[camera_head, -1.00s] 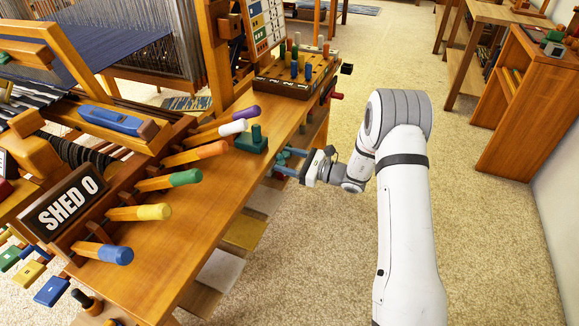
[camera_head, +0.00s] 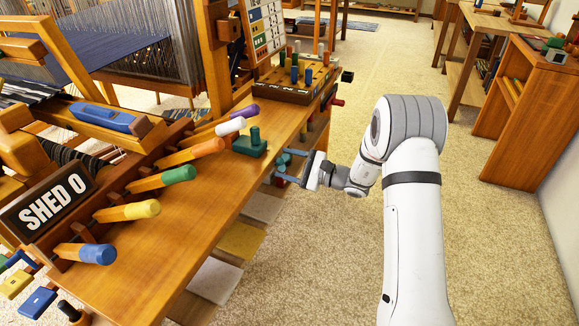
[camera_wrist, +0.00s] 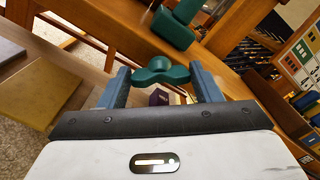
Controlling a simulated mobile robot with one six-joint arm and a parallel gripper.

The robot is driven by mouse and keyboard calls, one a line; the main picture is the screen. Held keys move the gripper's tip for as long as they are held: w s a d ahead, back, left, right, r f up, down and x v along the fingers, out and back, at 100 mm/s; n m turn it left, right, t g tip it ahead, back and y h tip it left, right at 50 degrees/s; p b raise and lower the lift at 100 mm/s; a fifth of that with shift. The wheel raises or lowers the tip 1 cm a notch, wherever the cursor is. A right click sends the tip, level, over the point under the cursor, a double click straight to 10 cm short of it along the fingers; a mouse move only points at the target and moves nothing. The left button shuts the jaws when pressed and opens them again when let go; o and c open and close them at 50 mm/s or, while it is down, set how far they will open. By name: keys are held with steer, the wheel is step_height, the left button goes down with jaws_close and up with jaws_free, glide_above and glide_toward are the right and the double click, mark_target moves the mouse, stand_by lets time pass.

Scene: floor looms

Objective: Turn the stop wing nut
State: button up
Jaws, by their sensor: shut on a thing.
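The stop wing nut is a dark green, winged knob (camera_wrist: 161,72) on the side edge of the loom's wooden bench. My gripper (camera_wrist: 163,82) is shut on it, with one blue-grey finger at each end of the wings. In the head view the teal wing nut (camera_head: 282,162) shows small at the bench's right edge, partly covered by the fingers of my gripper (camera_head: 287,168). A green stop block with a peg (camera_head: 251,143) stands on the bench top just above it, and it also shows in the wrist view (camera_wrist: 174,27).
Coloured-tip levers, such as the yellow one (camera_head: 142,209), line the bench's left side beside the SHED 0 sign (camera_head: 47,200). A peg board (camera_head: 297,80) stands at the far end. Coloured treadles (camera_head: 240,240) lie below the bench edge.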

steer(key=shift+s+a, duration=0.1)
steer(key=shift+a, duration=0.05)
steer(key=o, duration=1)
steer(key=p+v, duration=0.2)
steer(key=v, duration=0.6)
steer(key=shift+r, duration=0.15)
